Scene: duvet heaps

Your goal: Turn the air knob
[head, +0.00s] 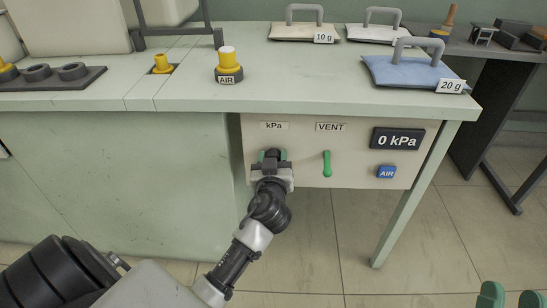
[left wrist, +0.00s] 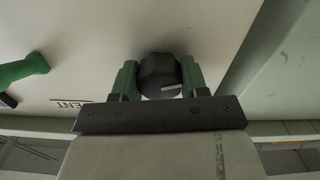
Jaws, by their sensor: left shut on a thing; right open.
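A dark round knob (left wrist: 158,76) with a pale mark on it sits on the front panel (head: 225,128), under the kPa label (head: 273,126).
A green VENT lever (head: 327,164) hangs right of my left gripper, with a 0 kPa display (head: 398,139) and blue AIR plate (head: 386,171) further right. On the bench top (head: 300,75) stand a yellow AIR fitting (head: 228,60) and handled pads, one blue (head: 415,73).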

